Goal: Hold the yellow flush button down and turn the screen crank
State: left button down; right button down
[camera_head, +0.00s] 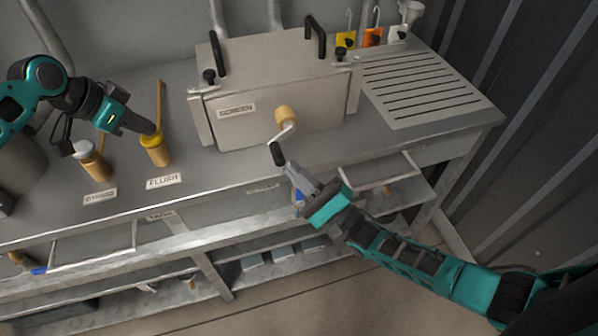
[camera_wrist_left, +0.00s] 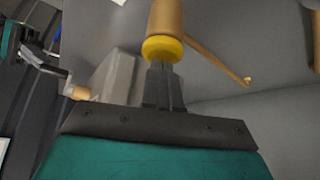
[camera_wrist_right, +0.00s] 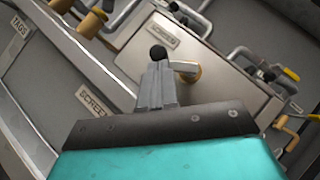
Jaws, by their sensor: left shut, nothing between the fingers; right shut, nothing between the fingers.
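The yellow flush button (camera_head: 152,139) caps a tan post behind the FLUSH label (camera_head: 163,181). My left gripper (camera_head: 152,130) is shut, its tips at the button's top; the left wrist view shows the yellow cap (camera_wrist_left: 162,48) right at the fingertips. Whether it is pressed down I cannot tell. The screen crank (camera_head: 287,128) sticks out from the front of the grey SCREEN box (camera_head: 250,75), with a tan hub and a black handle (camera_head: 277,153) hanging low. My right gripper (camera_head: 289,172) is shut and empty by the handle; in the right wrist view the handle's knob (camera_wrist_right: 158,54) shows just beyond its fingertips.
A white-capped post (camera_head: 93,160) stands left of the flush button. A wooden stick (camera_head: 159,100) rises behind the button. A slotted drain board (camera_head: 420,88) and coloured tags (camera_head: 372,37) are at the right. A rail (camera_head: 375,175) runs along the bench front.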

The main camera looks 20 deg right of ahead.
aim_at(278, 165)
jog(key=shift+a+m, duration=0.1)
jog(key=shift+m, duration=0.2)
jog(key=shift+a+r+m+t+h, duration=0.25)
jog(key=shift+a+m+t+h, duration=0.2)
jog(key=shift+m+t, duration=0.35)
jog(key=shift+a+r+m+t+h, duration=0.25)
jog(key=shift+a+m+t+h, duration=0.25)
jog(key=shift+m, duration=0.5)
jog(key=shift+a+r+m+t+h, duration=0.3)
jog(key=shift+m+t+h, duration=0.25)
jog(key=shift+m+t, duration=0.3)
jog(key=shift+a+r+m+t+h, duration=0.2)
jog(key=shift+r+m+t+h, duration=0.55)
jog(key=shift+m+h, duration=0.7)
jog(key=shift+a+r+m+t+h, duration=0.2)
jog(key=shift+r+m+t+h, duration=0.3)
jog(key=shift+r+m+h, duration=0.85)
jog(key=shift+a+r+m+t+h, duration=0.2)
jog(key=shift+r+m+t+h, duration=0.5)
jog(key=shift+m, duration=1.25)
jog(key=shift+f, duration=0.3)
